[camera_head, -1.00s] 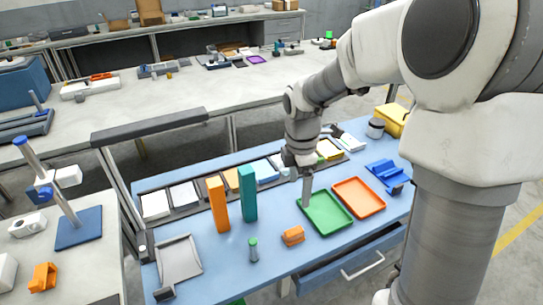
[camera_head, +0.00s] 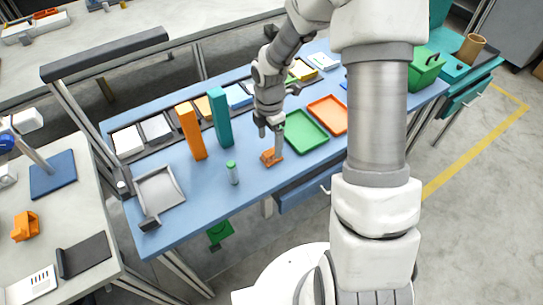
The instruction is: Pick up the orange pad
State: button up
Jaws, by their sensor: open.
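The small orange pad (camera_head: 267,158) lies on the blue table near its front edge, left of the green tray. My gripper (camera_head: 271,141) points down right over the pad, its fingers apart. One finger reaches down beside the pad's right end and covers a little of it. Whether the finger touches the pad is too small to tell.
A green tray (camera_head: 304,133) and an orange tray (camera_head: 329,116) lie to the right. A grey tray (camera_head: 162,190) is at far left.

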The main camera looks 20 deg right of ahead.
aim_at(271, 151)
jog(key=f, duration=0.5)
jog(key=shift+s+d+f+b, duration=0.1)
jog(key=shift+s+d+b, duration=0.1)
jog(key=shift+b, duration=0.15)
grip_shut()
jog(key=shift+w+r, duration=0.1)
jog(key=shift+r, duration=0.35)
jog(key=r, duration=0.2)
jog(key=d+r+p, duration=0.1)
jog(key=r, duration=0.1)
jog(key=s+d+r, duration=0.1)
jog(key=d+r, duration=0.2)
jog(key=d, duration=0.2)
jog(key=d+r+p, duration=0.1)
jog(key=d+r, duration=0.2)
jog(key=d, duration=0.2)
jog(key=shift+s+d, duration=0.3)
jog(key=shift+s, duration=0.1)
